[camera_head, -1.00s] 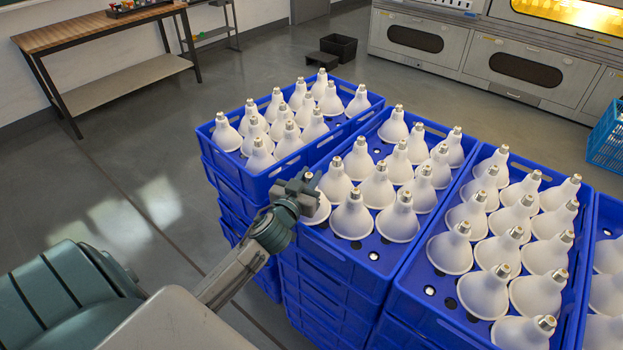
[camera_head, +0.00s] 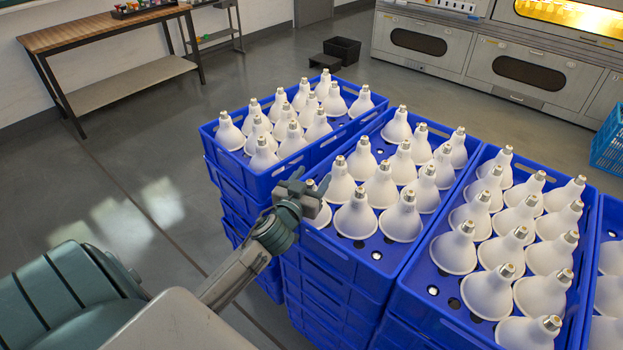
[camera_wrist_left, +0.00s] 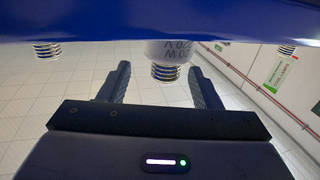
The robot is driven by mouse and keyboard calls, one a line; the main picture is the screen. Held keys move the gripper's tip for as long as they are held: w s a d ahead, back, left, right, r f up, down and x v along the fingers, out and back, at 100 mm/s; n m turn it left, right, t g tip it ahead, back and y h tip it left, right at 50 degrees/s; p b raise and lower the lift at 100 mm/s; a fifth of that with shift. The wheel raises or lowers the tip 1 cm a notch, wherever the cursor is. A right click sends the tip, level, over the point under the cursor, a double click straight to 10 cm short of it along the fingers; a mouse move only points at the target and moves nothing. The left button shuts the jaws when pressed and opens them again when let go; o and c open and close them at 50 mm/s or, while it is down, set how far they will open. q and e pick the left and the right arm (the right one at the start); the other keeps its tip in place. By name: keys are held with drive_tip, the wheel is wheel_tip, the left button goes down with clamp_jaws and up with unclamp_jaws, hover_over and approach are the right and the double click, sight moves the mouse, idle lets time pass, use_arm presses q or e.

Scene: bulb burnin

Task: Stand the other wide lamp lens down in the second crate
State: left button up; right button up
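My left gripper (camera_head: 309,183) is over the front left corner of the second crate (camera_head: 345,255) from the left. Its fingers are open around the neck of a white wide lamp (camera_head: 321,214), which stands lens down there with its metal cap up. The fingers hide part of this lamp. In the left wrist view, the lamp's printed neck and screw cap (camera_wrist_left: 168,55) lie between the two spread fingers (camera_wrist_left: 160,85), with a clear gap to the left finger; contact with the right one cannot be told. My right gripper is not in view.
Several similar lamps stand close beside it in the same crate, the nearest one (camera_head: 355,218) to its right. Other blue crates of lamps stand at the back left (camera_head: 233,163) and to the right (camera_head: 440,315). A wooden bench (camera_head: 100,35) is at the far left.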

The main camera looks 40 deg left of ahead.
use_arm(q)
drive_tip(key=shift+r+p, duration=0.65)
drive_tip(key=s+d+b, duration=0.2)
drive_tip(key=s+b, duration=0.2)
drive_tip(key=s, duration=0.7)
drive_tip(key=shift+s, duration=0.4)
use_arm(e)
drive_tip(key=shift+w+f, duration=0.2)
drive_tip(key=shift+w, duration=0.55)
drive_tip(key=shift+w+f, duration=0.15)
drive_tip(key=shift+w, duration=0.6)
use_arm(q)
drive_tip(key=shift+f, duration=0.15)
